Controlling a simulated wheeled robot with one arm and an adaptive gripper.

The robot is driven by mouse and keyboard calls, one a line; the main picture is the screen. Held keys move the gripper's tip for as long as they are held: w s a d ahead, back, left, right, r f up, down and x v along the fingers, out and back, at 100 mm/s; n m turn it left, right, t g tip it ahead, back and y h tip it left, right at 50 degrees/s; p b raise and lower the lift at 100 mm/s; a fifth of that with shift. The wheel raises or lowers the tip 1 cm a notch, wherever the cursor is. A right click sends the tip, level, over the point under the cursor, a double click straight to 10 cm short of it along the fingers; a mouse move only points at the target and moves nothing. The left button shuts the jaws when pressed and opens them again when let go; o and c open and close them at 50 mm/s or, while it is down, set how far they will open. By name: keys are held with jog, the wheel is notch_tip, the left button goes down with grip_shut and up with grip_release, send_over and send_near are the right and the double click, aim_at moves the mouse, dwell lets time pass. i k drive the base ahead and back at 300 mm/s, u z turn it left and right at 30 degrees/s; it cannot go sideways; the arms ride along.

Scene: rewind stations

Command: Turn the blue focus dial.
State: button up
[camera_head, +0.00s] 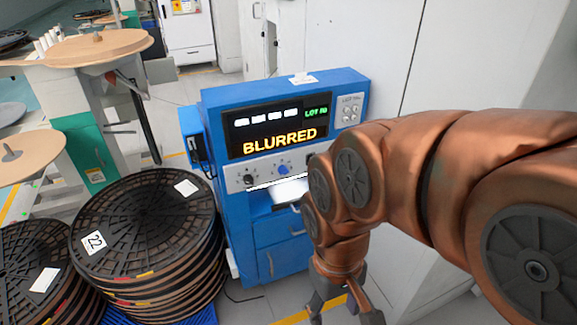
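The blue focus dial (283,169) is a small round knob on the pale control strip of a blue machine (239,232). A black knob (249,179) sits to its left on the same strip. The machine's dark screen (252,133) reads "BLURRED" in orange, with "LOT ID" in green above. My gripper (342,314) hangs low in front of the machine, below and to the right of the dial and apart from it. Its fingers are spread and pointing down, with nothing seen between them. My arm hides the right part of the control strip.
A pale lit slot or tray (290,190) is below the dial. A white cabinet wall (385,50) rises behind the machine. A round brown table (97,46) is at the back left.

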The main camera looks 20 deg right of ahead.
aim_at(282, 169)
jog(key=u, duration=1.75)
jog(key=k, duration=0.75)
jog(key=z, duration=1.05)
jog(key=i, duration=0.5)
jog(key=u, duration=0.05)
